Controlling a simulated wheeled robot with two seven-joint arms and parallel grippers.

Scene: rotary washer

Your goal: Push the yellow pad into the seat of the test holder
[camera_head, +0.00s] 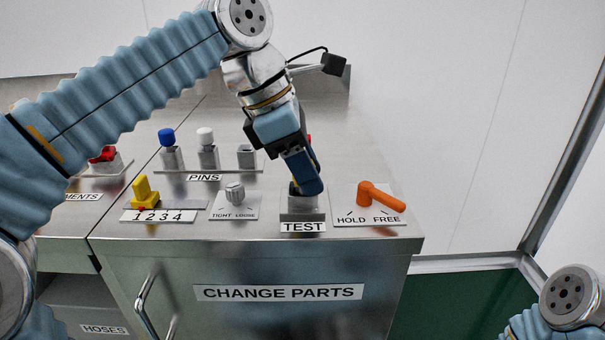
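The test holder (301,205) is a grey block behind the TEST label at the front edge of the counter. My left gripper (308,190) points down right over it and hides its top and seat. The fingers show edge-on, so I cannot tell whether they are open or shut, or if anything is between them. A yellow piece (144,193) stands on the left above the 1 2 3 4 label; I cannot tell whether it is the yellow pad. No other yellow shows at the holder. My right gripper is out of view.
An orange lever (379,197) on the HOLD FREE plate stands just right of the holder. A grey knob (235,193) on the TIGHT LOOSE plate is to its left. Behind are a blue-topped pin (170,149), a white-topped pin (207,148) and a grey block (246,156).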

